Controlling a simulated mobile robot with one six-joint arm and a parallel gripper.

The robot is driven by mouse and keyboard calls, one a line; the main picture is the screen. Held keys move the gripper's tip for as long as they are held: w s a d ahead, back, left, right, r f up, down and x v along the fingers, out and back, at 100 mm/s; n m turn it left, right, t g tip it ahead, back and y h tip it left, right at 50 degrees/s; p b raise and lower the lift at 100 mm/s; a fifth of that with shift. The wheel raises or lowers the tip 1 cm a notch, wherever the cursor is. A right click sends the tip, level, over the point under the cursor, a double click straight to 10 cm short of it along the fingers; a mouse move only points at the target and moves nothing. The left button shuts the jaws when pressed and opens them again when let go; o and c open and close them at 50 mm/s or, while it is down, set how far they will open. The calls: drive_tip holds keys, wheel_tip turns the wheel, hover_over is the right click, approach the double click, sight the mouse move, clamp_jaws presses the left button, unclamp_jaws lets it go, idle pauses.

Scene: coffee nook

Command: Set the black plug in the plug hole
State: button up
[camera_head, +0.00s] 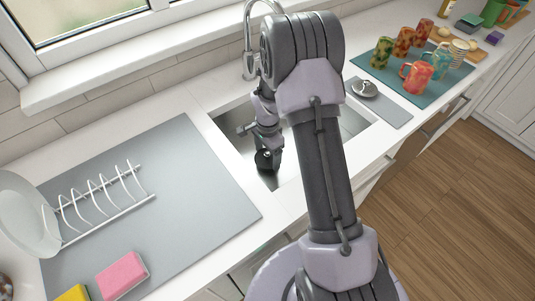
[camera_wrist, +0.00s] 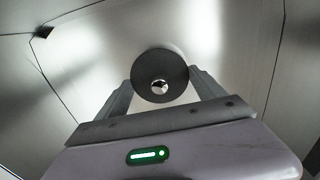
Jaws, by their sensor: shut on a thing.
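The black plug (camera_wrist: 147,72) is a round dark disc with a small shiny centre, between the two fingers of my gripper (camera_wrist: 163,86) in the wrist view. My gripper is shut on it. In the head view the plug (camera_head: 264,163) is a dark shape below my gripper (camera_head: 267,148), inside the steel sink (camera_head: 352,122), low in the left part of the basin. I cannot tell whether it touches the sink floor. The plug hole does not show in either view; the plug or my arm may hide it.
A tap (camera_head: 249,50) stands behind the sink. A grey mat (camera_head: 195,190) with a white rack (camera_head: 100,195) and a pink sponge (camera_head: 122,274) lies left. A teal mat (camera_head: 385,75) with several mugs lies right. The sink walls surround my gripper.

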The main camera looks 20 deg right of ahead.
drive_tip(key=shift+f+b, duration=1.35)
drive_tip(key=shift+f, duration=0.1)
idle(0.8)
drive_tip(key=o, duration=1.3)
drive_tip(key=shift+o, duration=0.2)
wheel_tip(320, 180, up, 18)
drive_tip(key=p, duration=0.6)
drive_tip(key=shift+f, duration=0.2)
